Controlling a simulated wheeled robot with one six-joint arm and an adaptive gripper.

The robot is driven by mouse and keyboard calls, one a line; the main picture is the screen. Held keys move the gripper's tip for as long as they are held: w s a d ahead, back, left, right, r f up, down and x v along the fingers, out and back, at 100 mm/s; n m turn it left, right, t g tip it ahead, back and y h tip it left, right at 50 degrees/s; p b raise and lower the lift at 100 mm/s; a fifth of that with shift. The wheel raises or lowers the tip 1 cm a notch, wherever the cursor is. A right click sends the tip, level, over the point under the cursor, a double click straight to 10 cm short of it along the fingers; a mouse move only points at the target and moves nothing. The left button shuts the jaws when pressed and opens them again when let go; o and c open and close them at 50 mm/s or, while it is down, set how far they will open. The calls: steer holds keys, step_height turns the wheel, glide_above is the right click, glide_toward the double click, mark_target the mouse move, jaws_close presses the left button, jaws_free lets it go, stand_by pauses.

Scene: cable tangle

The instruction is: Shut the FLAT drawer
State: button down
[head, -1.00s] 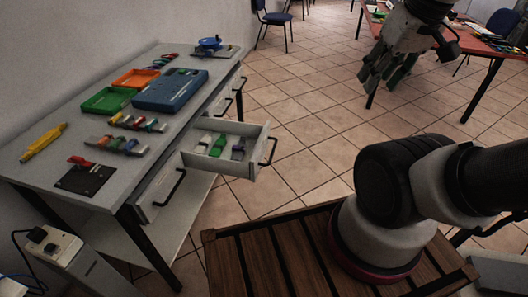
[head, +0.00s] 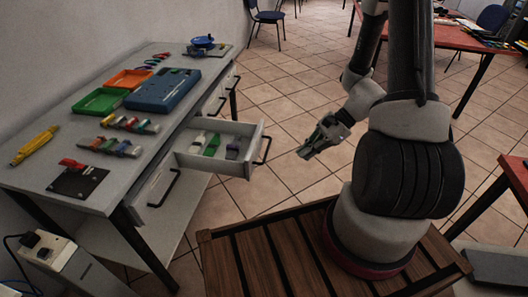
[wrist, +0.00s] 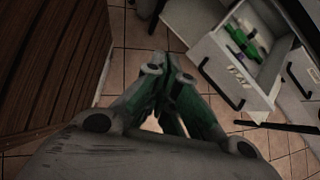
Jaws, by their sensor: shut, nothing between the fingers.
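The FLAT drawer (head: 245,167) is pulled out from the side of the grey workbench (head: 60,207). It holds a green piece, a white piece and a grey-purple piece. In the wrist view the drawer front (wrist: 226,75) carries the label FLAT and a dark bar handle (wrist: 222,84). My gripper (head: 308,153) is shut and empty. It hangs over the floor to the right of the drawer, apart from the handle. In the wrist view my gripper (wrist: 170,75) points at the floor, left of the drawer front.
Other drawers in the bench, such as the near one (head: 160,190), look closed. The bench top carries a blue case (head: 165,90), a green tray (head: 100,102), an orange tray (head: 130,79) and small tools. A red table (head: 470,40) stands at the back right. Tiled floor is clear beyond the drawer.

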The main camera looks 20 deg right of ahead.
step_height(320, 180, down, 3)
steer(key=w+m+t, duration=0.1)
steer(key=w+m, duration=0.2)
steer(key=m+t+h, duration=0.1)
steer(key=m+t, duration=0.2)
glide_toward(254, 157)
steer(key=f, duration=0.1)
steer(key=d+f, duration=0.1)
steer(key=f, duration=0.1)
steer(key=shift+s, duration=0.15)
steer(key=shift+w+a+f, duration=0.1)
steer(key=shift+w+a, duration=0.45)
steer(key=shift+a, duration=0.35)
steer(key=shift+w+a+f, duration=0.1)
steer(key=shift+w+a, duration=0.5)
steer(key=shift+a, duration=0.3)
steer(key=shift+a, duration=0.15)
steer(key=w+a, duration=0.4)
steer(key=a, duration=0.4)
steer(key=w+a, duration=0.5)
steer(key=a, duration=0.3)
steer(key=w+a, duration=0.5)
steer(key=a, duration=0.3)
steer(key=shift+w+a+r, duration=0.1)
steer(key=shift+w+a, duration=0.25)
steer(key=shift+a, duration=0.35)
steer(key=shift+w+a+r, duration=0.1)
